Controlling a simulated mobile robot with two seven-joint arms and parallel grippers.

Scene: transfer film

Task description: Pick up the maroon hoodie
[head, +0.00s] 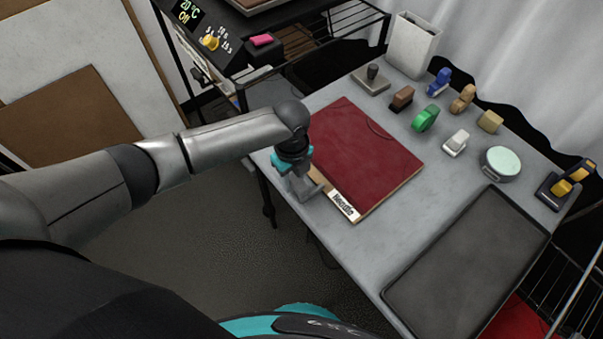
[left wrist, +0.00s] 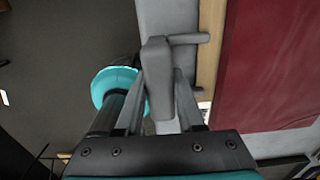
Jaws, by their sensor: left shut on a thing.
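The maroon hoodie (head: 365,150) lies flat as a dark red panel on a thin wooden board on the grey table. A white label (head: 345,206) is on the board's near edge. The hoodie also shows at the right of the left wrist view (left wrist: 270,65). My left gripper (head: 305,188) is at the board's left corner, pointing down. In the left wrist view its fingers (left wrist: 160,100) are shut on a grey handle (left wrist: 157,65), whose short rod reaches over the board's edge. Whether the handle is fixed to the board is unclear. My right gripper is not in view.
A dark flat tray (head: 468,262) lies at the near right of the table. Several small items, including a green tape dispenser (head: 425,119) and a round pale tin (head: 502,162), stand behind the hoodie. A white bin (head: 412,45) is at the back. A black machine is at the upper left.

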